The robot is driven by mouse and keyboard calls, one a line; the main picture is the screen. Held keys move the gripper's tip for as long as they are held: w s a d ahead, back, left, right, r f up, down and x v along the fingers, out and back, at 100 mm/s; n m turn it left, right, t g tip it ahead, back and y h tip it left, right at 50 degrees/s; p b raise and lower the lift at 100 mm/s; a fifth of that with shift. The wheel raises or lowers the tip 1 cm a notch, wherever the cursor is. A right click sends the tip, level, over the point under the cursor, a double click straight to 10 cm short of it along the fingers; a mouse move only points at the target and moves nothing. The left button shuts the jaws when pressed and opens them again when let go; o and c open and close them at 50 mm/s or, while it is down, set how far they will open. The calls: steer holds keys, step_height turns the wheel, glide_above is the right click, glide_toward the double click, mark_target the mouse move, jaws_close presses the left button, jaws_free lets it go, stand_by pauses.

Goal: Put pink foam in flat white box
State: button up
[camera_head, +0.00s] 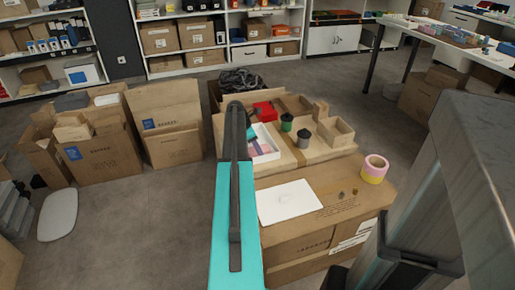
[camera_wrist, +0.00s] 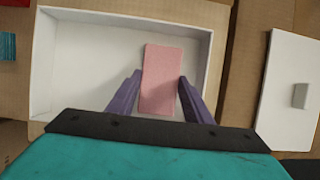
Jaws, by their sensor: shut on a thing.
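The pink foam (camera_wrist: 161,78) is a flat rectangular block. In the wrist view my gripper (camera_wrist: 159,77) has its two purple fingers along the foam's long sides and is shut on it. The foam is over the inside of the flat white box (camera_wrist: 42,65), near its right and front part; I cannot tell whether it touches the bottom. The box is open and otherwise looks empty, its near edge partly hidden by my gripper. In the head view the white box (camera_head: 274,155) sits on a carton, partly hidden behind my arm.
Opened cartons (camera_head: 107,153) stand at left.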

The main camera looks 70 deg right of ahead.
steer(key=shift+f, duration=0.15)
steer(key=o, duration=1.1)
steer(key=p+v, duration=0.2)
steer(key=v, duration=1)
stand_by(0.4)
